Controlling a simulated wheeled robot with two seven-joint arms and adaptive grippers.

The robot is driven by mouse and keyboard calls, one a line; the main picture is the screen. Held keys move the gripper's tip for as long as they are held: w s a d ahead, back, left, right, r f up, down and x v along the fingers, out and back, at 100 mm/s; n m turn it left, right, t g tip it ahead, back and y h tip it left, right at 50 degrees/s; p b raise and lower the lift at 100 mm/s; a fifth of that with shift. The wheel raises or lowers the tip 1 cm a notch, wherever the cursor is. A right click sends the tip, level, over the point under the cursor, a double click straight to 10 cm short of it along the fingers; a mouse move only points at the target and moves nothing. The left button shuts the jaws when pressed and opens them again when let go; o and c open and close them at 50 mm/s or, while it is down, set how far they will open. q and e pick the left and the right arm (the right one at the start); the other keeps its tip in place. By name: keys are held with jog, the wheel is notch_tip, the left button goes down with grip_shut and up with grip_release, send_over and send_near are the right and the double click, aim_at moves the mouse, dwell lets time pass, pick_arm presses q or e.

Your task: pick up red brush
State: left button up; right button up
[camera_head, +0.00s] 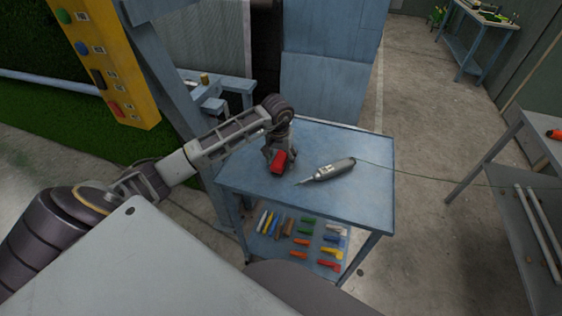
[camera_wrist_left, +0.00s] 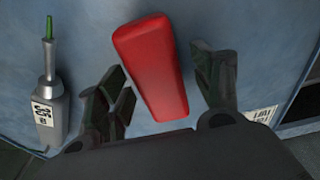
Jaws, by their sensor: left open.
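The red brush (camera_head: 279,161) is on the blue table (camera_head: 352,203), near its left side. In the left wrist view the red brush (camera_wrist_left: 152,66) shows as a red block with rounded edges, slightly tilted, and no bristles can be seen. My left gripper (camera_head: 277,158) is directly over it, pointing down. In the wrist view the fingers of my left gripper (camera_wrist_left: 160,88) are spread on either side of the brush, with gaps between them and it. My right gripper is not in view.
A grey corded tool (camera_head: 333,169) lies just right of the brush; it also shows in the wrist view (camera_wrist_left: 47,108). The lower shelf holds several coloured tools (camera_head: 302,242). A yellow button panel (camera_head: 104,60) stands at upper left. The table's right side is clear.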

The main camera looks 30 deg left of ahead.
pick_arm(q)
jog(key=c, duration=1)
jog(key=shift+c, duration=0.2)
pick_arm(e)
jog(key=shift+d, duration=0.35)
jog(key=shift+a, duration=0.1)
